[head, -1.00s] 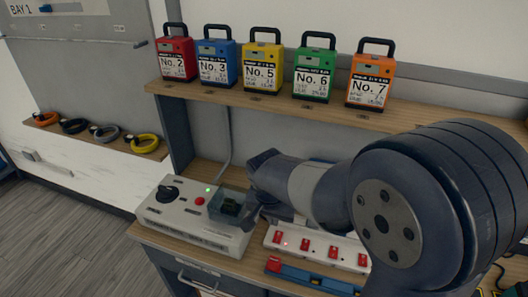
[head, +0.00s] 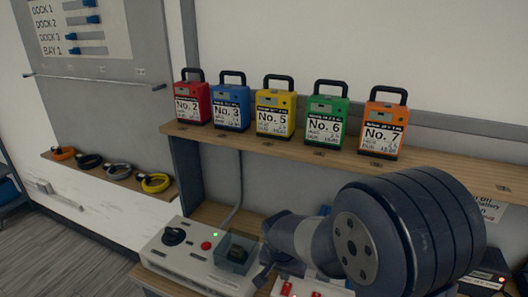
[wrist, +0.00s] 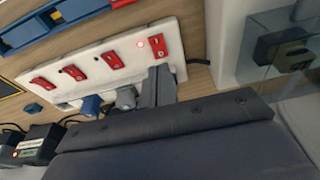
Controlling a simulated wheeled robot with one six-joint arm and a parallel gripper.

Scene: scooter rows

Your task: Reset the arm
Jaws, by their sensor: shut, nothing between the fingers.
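My arm reaches down over the bench from the right in the head view. My gripper shows at its end beside the clear box (head: 237,254) of the grey control unit (head: 172,262). In the wrist view my gripper (wrist: 156,84) is shut and empty, its fingers in front of the edge of a white power strip (wrist: 124,52) with several red switches. One light on the strip glows red. The clear box, with a dark item inside, also shows in the wrist view (wrist: 285,60). Much of the bench is hidden behind my arm.
Battery packs stand on the wooden shelf (head: 225,134): red (head: 193,98), blue (head: 231,101), yellow (head: 275,108), green (head: 327,116) and orange (head: 382,124). Coloured rings lie on a low ledge (head: 130,179) at left. In the wrist view, a blue rack (wrist: 42,25) lies beyond the strip.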

